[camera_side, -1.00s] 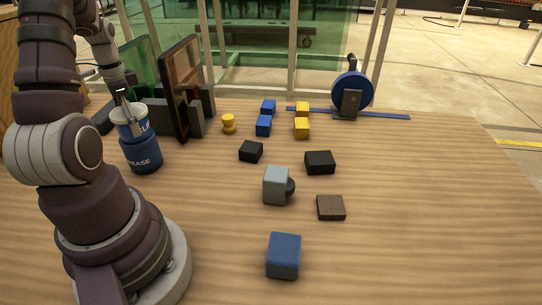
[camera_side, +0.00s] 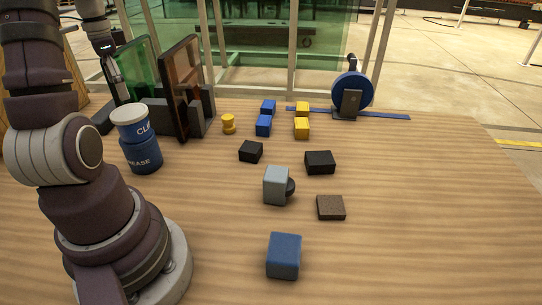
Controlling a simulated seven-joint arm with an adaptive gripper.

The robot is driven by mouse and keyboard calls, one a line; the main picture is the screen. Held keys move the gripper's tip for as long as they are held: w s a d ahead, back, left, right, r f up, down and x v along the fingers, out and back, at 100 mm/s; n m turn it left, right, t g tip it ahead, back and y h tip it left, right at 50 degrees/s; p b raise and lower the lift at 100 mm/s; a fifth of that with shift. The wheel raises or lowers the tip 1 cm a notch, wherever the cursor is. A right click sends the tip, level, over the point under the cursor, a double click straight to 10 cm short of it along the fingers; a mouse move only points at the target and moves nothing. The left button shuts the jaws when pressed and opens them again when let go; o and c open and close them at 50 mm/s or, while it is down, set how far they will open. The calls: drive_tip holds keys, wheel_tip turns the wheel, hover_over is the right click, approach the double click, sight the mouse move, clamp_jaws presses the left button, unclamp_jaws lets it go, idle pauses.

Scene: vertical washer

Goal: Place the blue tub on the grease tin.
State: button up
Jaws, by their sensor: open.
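The blue tub (camera_side: 133,127), with a pale lid and the letters "CL" showing, stands upright on top of the grease tin (camera_side: 142,156). The grease tin is a dark blue can with "EASE" visible, standing on the table to the right of my arm. My gripper (camera_side: 121,94) is above and behind the tub, apart from it, close to the green glass pane. It is open and empty; its fingertips are small and partly hidden behind the tub.
A rack (camera_side: 200,112) holding a green pane (camera_side: 138,68) and a brown framed pane (camera_side: 181,88) stands close behind the tub. Several blocks (camera_side: 284,256) lie across the middle of the wooden table (camera_side: 420,220). A blue wheel (camera_side: 353,89) stands at the back. The right side is clear.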

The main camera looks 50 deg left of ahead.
sight(128, 111)
wheel_tip(128, 111, up, 4)
drive_tip(key=shift+r, duration=0.1)
drive_tip(key=w+d+r+t, duration=0.1)
drive_tip(key=w+d+t, duration=0.1)
drive_tip(key=w+d, duration=0.45)
drive_tip(key=w+d+r+t, duration=0.1)
drive_tip(key=w+d, duration=0.2)
drive_tip(key=d, duration=0.7)
drive_tip(key=s+d+f+t, duration=0.2)
drive_tip(key=d, duration=0.7)
drive_tip(key=shift+s+d+f+t, duration=0.15)
drive_tip(key=shift+s+f+t, duration=0.15)
